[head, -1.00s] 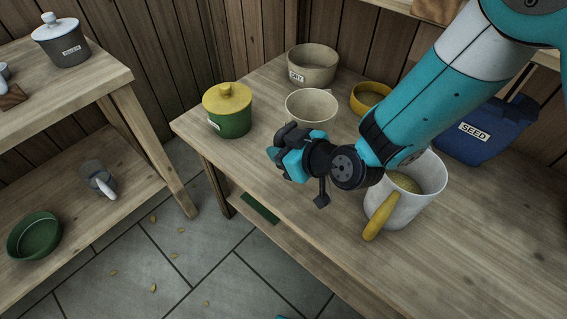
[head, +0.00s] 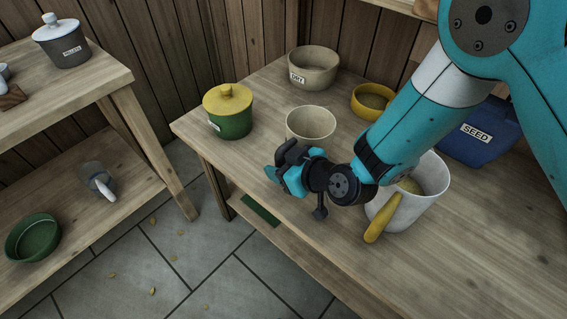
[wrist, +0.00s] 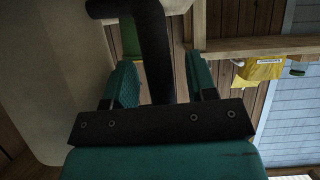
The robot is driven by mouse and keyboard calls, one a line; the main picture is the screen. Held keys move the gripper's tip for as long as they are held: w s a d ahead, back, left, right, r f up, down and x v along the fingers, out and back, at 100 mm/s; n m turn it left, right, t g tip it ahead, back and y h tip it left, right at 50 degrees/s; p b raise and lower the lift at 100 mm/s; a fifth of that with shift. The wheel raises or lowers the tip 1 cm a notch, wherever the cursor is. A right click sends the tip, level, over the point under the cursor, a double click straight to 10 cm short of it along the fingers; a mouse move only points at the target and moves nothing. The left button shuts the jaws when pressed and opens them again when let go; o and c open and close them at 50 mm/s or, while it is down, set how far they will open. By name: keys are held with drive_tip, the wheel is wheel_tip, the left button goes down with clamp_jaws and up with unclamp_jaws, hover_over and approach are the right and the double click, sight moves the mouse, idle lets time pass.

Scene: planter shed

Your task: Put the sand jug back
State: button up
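A sand-coloured jug (head: 311,121) with an open round mouth is at the middle of the bench, just behind my gripper (head: 283,166). In the wrist view its pale wall (wrist: 45,75) fills the left side. Its dark curved handle (wrist: 152,45) runs between the two teal fingers of my gripper (wrist: 160,82), and a narrow gap shows on the right side. The jug moves together with my gripper, so I take it as gripped by the handle. Its base is hidden behind my gripper, so I cannot tell whether it touches the bench.
A white jug (head: 425,206) with a yellow handle stands close beside my wrist. A green pot with yellow lid (head: 229,112), a DRY bowl (head: 314,71), a yellow bowl (head: 372,101) and a blue SEED container (head: 475,140) stand around. The bench's right front is clear.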

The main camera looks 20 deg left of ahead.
drive_tip(key=shift+d+r, duration=0.1)
drive_tip(key=shift+r, duration=0.05)
drive_tip(key=b+v, duration=0.1)
drive_tip(key=v, duration=0.6)
drive_tip(key=shift+s+d, duration=0.1)
drive_tip(key=shift+d, duration=0.05)
